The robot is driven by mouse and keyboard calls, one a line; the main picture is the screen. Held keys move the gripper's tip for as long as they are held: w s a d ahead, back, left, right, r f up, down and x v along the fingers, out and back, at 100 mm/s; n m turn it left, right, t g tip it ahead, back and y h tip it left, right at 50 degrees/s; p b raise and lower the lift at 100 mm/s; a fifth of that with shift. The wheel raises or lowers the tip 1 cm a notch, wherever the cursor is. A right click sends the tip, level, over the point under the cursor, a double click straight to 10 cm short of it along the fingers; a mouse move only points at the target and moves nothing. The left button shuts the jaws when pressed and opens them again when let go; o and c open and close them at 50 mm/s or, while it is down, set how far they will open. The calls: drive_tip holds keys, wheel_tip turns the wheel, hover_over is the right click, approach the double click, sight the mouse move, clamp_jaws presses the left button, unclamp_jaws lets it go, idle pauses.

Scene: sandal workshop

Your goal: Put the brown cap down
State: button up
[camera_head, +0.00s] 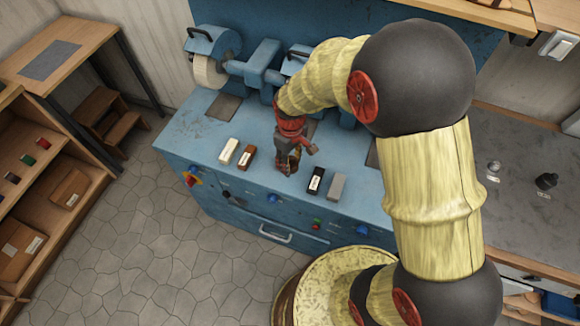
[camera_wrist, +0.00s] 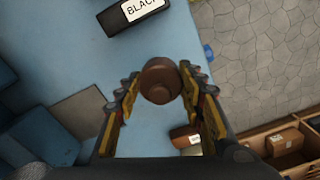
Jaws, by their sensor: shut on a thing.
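My gripper (camera_head: 292,160) points down over the blue machine top (camera_head: 345,200), between the brown bar and the black bar. In the wrist view, its two fingers (camera_wrist: 160,88) are shut on the round brown cap (camera_wrist: 159,78), one on each side. The cap is near the fingertips, above the blue surface near its front edge. I cannot tell whether it touches the surface. In the head view, my gripper mostly hides the cap.
On the blue top lie a white bar (camera_head: 229,150), a brown bar (camera_head: 246,157), a black bar (camera_head: 316,180) and a grey bar (camera_head: 337,186). Grinder wheels (camera_head: 208,72) stand behind. A grey bench (camera_head: 520,215) at right holds a small grey piece (camera_head: 494,166) and a dark piece (camera_head: 546,181).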

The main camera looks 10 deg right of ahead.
drive_tip(key=shift+w+f, duration=0.35)
drive_tip(key=shift+f, duration=0.05)
drive_tip(key=shift+w+f+b, duration=0.2)
drive_tip(key=shift+f+b, duration=0.4)
drive_tip(key=shift+f, duration=1.1)
drive_tip(key=shift+f, duration=0.15)
drive_tip(key=o, duration=1)
drive_tip(key=shift+c, duration=0.2)
